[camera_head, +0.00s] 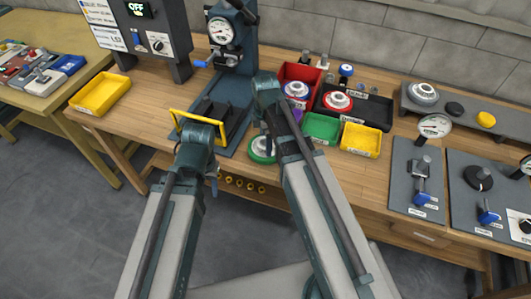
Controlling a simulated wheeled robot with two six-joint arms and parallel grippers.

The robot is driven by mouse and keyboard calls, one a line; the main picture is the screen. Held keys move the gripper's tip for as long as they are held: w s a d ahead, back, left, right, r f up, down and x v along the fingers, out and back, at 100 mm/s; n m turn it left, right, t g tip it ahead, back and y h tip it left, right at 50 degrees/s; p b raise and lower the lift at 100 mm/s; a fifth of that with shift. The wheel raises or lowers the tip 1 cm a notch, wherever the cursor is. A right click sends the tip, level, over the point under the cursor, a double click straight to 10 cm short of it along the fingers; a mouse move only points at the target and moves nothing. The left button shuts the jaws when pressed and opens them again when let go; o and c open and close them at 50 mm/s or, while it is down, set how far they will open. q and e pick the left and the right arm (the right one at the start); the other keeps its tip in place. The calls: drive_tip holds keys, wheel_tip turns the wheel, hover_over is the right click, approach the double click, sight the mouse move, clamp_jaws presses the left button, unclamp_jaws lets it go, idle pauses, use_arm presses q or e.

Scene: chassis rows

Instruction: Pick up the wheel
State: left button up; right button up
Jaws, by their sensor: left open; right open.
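Several wheel-like round parts are in view, and I cannot tell which one the task means. A green-rimmed wheel (261,149) lies near the bench's front edge, partly covered by my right arm. A red-rimmed wheel (337,101) sits in the black tray (372,110).
A press with a dial gauge (219,31) stands behind my arms, with a yellow frame (178,121) at its base. A green bin (321,128) and a yellow bin (360,140) stand right of my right arm. Gauge panels (417,178) fill the right.

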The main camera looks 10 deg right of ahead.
use_arm(q)
drive_tip(key=shift+f, duration=0.15)
use_arm(e)
drive_tip(key=shift+f, duration=0.15)
clamp_jaws()
idle(0.3)
